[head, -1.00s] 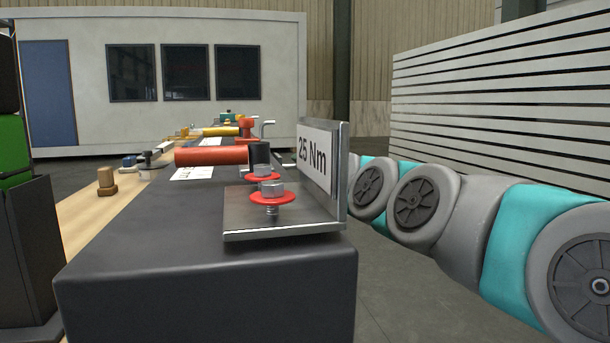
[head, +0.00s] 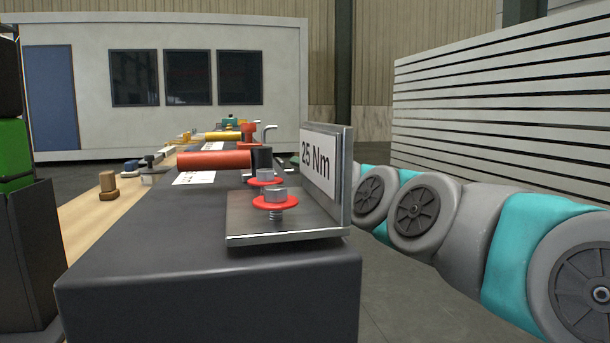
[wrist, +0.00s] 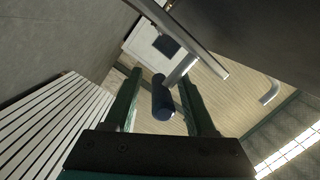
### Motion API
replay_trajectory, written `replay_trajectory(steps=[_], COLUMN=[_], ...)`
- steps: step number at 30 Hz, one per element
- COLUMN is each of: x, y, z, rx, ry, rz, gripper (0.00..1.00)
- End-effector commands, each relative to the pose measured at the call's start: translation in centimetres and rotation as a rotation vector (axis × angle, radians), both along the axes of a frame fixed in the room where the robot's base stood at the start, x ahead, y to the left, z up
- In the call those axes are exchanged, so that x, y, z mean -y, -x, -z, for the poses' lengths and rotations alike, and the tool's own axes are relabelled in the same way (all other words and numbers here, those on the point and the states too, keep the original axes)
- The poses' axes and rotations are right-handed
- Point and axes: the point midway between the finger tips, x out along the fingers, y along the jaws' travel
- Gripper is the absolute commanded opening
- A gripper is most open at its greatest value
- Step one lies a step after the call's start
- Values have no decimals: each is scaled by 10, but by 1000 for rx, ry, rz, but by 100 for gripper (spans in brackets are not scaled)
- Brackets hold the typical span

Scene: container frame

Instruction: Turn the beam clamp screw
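In the wrist view my gripper (wrist: 163,80) has its two dark green fingers spread apart. A dark blue-black cylinder (wrist: 161,103) shows between them, with a visible gap on each side. It meets a pale metal rod (wrist: 180,70); a longer grey metal bar (wrist: 190,38) crosses nearby. I cannot tell for sure which part is the clamp screw. In the head view, a metal angle bracket (head: 240,222) with a "25 Nm" label (head: 317,162) sits on a dark block, carrying bolts with red washers (head: 275,202). My gripper is hidden in the head view.
The dark block (head: 190,275) fills the near middle of the head view. A red cylinder (head: 213,160) with a black end piece (head: 262,158) lies behind the bracket. A wooden surface (head: 85,210) with small parts is at left. A white slatted panel (head: 500,120) stands at right.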

Motion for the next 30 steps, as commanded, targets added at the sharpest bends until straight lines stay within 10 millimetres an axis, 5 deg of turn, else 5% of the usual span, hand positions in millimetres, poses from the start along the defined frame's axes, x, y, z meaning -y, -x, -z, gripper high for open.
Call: replay_trajectory(steps=[8, 24, 30], x=[5, 29, 30], y=[10, 68, 72], z=[-3, -3, -3], rx=[2, -1, -1], ry=[-2, 0, 0], rz=[1, -1, -1], gripper=[56, 56, 56])
